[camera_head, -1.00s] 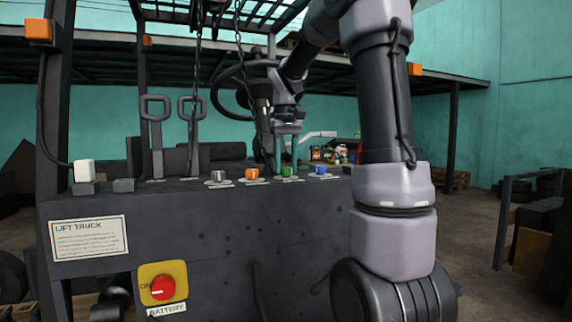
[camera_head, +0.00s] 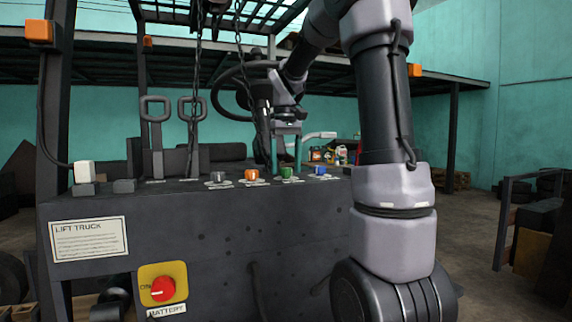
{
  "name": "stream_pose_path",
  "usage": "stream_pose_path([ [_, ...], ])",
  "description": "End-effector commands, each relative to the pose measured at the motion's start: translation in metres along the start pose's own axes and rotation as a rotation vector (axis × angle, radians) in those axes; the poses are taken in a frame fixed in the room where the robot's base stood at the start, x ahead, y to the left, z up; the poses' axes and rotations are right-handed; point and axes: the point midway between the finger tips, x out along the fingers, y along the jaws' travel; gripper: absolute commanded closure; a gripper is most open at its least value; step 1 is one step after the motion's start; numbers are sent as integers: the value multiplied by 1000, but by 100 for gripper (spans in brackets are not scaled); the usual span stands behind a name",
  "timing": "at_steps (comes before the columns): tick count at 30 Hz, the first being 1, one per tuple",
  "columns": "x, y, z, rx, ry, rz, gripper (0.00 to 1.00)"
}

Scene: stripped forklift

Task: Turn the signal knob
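A row of small knobs sits on top of the dark console: a grey knob (camera_head: 218,176), an orange knob (camera_head: 251,175), a green knob (camera_head: 287,172) and a blue knob (camera_head: 320,170). Each has a label plate too small to read, so I cannot tell which is the signal knob. I cannot tell how far the fingertips are from the knob in depth.
The console front (camera_head: 230,245) carries a red battery switch (camera_head: 163,289) on a yellow plate and a lift truck sign (camera_head: 89,238). Two looped levers (camera_head: 155,125) stand at left. Chains (camera_head: 197,80) hang near the steering wheel. My arm covers the console's right end.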

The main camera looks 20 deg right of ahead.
Motion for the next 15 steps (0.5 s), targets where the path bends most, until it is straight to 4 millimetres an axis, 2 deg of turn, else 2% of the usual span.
stream_pose_path([
  [5,-10,0,-1,0,3,0,23],
  [15,-75,0,-1,0,4,1,23],
])
